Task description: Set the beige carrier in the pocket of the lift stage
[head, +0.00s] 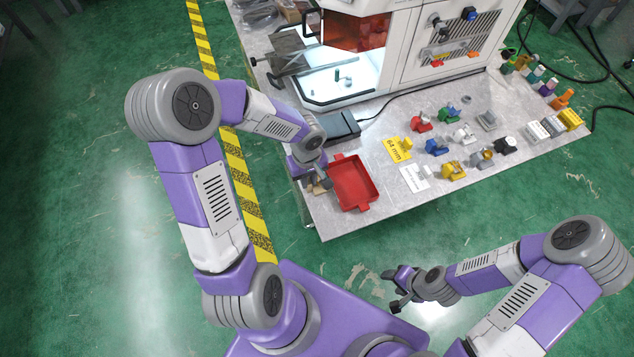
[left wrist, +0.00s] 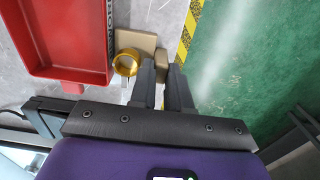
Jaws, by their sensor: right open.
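The beige carrier (left wrist: 135,41) shows in the left wrist view as a flat tan piece with a brass-coloured ring (left wrist: 127,63) at its side. It lies by the table's edge beside the red tray; in the head view it is a small tan patch (head: 318,187), partly hidden. My left gripper (left wrist: 162,72) points down at it, and a tan tab of the carrier fills the gap between its fingertips. The same gripper shows in the head view (head: 325,180). My right gripper (head: 391,289) is open and empty, away from the table. I cannot clearly identify the lift stage or its pocket.
The red tray (head: 353,184) sits right of my left gripper. A black flat device (head: 340,128) lies behind it. The white machine (head: 400,50) has a lit, open chamber (head: 345,80).

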